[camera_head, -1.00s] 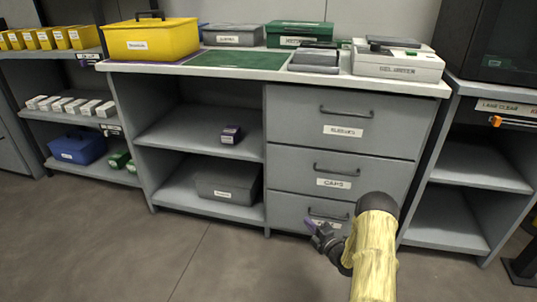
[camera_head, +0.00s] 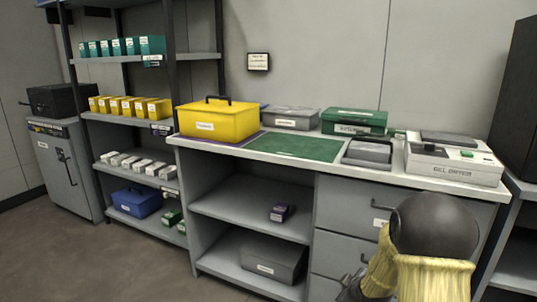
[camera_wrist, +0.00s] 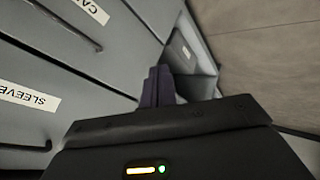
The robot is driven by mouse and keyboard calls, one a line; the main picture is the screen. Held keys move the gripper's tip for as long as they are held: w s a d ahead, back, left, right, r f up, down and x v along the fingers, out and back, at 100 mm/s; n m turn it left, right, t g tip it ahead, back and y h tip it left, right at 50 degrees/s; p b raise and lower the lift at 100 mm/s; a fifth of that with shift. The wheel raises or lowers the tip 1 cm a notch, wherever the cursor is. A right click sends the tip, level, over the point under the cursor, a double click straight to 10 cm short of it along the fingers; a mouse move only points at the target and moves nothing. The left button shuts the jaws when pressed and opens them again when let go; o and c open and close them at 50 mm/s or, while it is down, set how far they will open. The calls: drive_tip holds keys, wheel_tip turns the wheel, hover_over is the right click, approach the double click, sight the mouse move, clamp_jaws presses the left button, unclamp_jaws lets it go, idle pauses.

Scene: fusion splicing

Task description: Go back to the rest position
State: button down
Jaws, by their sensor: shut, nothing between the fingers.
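My gripper (camera_head: 350,289) shows at the bottom of the head view, in front of the drawers of the workbench, partly hidden by my yellow-sleeved arm. In the wrist view its purple fingers (camera_wrist: 158,86) are together, with nothing between them. The drawer fronts (camera_wrist: 75,60) with labels, one reading SLEEVE, lie to the left of the fingers in the wrist view. The floor (camera_wrist: 255,50) shows to the right.
The workbench top holds a yellow case (camera_head: 222,122), a green mat (camera_head: 297,147), a green box (camera_head: 354,121) and a white device (camera_head: 453,160). Shelves (camera_head: 140,118) with small boxes stand at the left. Open floor (camera_head: 120,255) lies at the lower left.

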drive_tip(key=s+a+r+m+g+p, duration=0.2)
drive_tip(key=s+a+r+m, duration=0.15)
drive_tip(key=s, duration=0.45)
drive_tip(key=s+a+r+m+g+p, duration=0.25)
drive_tip(key=s+r, duration=0.25)
drive_tip(key=s, duration=0.3)
drive_tip(key=s+a+r+m+g+p, duration=0.1)
drive_tip(key=s+a+r+m+g, duration=0.2)
drive_tip(key=s, duration=0.5)
wheel_tip(320, 180, up, 38)
drive_tip(key=d+t+p, duration=0.1)
drive_tip(key=p, duration=3.6)
drive_tip(key=shift+w+d, duration=0.15)
drive_tip(key=shift+w, duration=0.3)
